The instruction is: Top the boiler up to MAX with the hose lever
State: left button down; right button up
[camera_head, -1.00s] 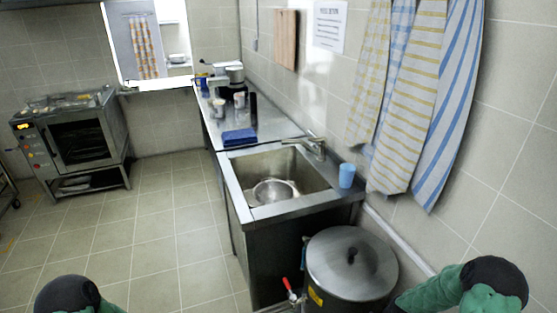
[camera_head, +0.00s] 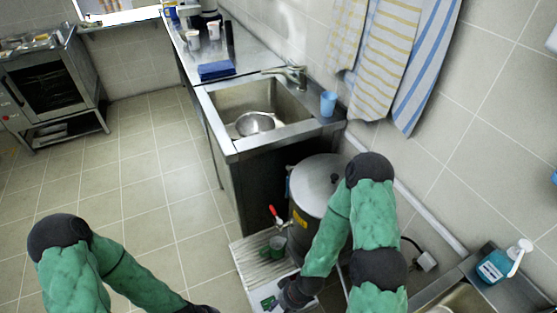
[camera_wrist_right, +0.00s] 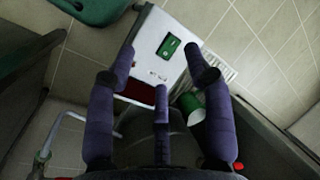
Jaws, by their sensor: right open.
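The boiler (camera_head: 312,190) is a round steel pot with a lid, right of the sink unit, partly hidden by my right arm. A red lever tap (camera_head: 274,213) is on its front, with a green cup (camera_head: 277,246) below it. My right gripper (camera_head: 288,297) is low in front of the boiler. The green cup (camera_wrist_right: 191,103) shows there too. My left gripper (camera_head: 203,309) is mostly cut off at the bottom edge. The MAX mark is not visible.
A ribbed white tray (camera_head: 250,262) lies under the tap. The sink (camera_head: 290,103) holds a metal bowl (camera_head: 254,123), with a blue cup (camera_head: 328,103) on its rim. A soap bottle (camera_head: 497,264) stands at right. The floor at left is clear.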

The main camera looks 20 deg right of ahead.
grip_shut()
jog(key=w+d+f+m, duration=0.1)
jog(key=w+d+m, duration=0.2)
jog(key=w+d, duration=0.45)
jog(key=w+d+f+m, duration=0.1)
jog(key=w+d+m, duration=0.3)
jog(key=d, duration=0.7)
jog(key=s+d+r+m+p, duration=0.1)
jog(key=d+r+m, duration=0.1)
jog(key=d, duration=0.7)
jog(key=s+d+r+m+h, duration=0.1)
jog(key=s+d+m, duration=0.1)
jog(key=d, duration=0.6)
jog(key=s+d+r+m+p, duration=0.1)
jog(key=d+r+m, duration=0.15)
jog(key=d, duration=0.65)
jog(key=s+a+f+b, duration=0.1)
jog(key=a+f+b, duration=0.3)
jog(key=f, duration=0.5)
jog(key=shift+s+a+f+g, duration=0.15)
jog(key=shift+s+a+g, duration=0.2)
jog(key=shift+a, duration=0.8)
